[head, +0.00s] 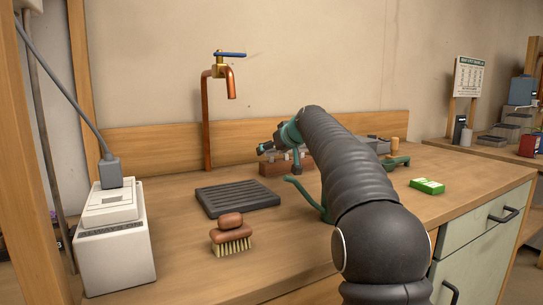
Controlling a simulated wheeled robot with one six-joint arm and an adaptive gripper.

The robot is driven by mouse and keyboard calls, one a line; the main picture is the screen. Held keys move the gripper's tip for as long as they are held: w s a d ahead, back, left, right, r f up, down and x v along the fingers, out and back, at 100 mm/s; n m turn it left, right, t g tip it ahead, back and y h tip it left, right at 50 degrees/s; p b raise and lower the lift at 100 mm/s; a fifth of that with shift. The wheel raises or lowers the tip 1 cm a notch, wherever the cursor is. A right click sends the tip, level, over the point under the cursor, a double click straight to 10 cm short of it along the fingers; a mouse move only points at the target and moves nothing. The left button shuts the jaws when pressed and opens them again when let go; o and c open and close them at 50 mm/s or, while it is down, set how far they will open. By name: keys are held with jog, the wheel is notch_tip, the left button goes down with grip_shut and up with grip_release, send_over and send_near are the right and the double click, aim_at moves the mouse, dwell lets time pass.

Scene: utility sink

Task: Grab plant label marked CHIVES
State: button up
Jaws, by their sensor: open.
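I cannot make out any plant label marked CHIVES; no lettering of that kind is readable in the head view. My gripper (278,157) is open above the back middle of the wooden counter, near the wooden backboard. A reddish-brown block (272,170) stands just below and behind it, with small pale upright pieces at its top that are too small to identify. The gripper partly covers these pieces. I cannot tell whether it touches them. My dark arm hides much of the counter's middle.
A grey ribbed tray (237,198), a brown brush (231,236) and a white box-shaped device (114,240) stand left. A copper tap (207,120) rises behind. A green curved object (306,197) is partly behind my arm. A green-white packet (427,186) lies right, with clear counter around it.

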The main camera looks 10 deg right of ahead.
jog(key=c, duration=0.9)
jog(key=shift+o, duration=0.2)
jog(key=shift+r, duration=0.15)
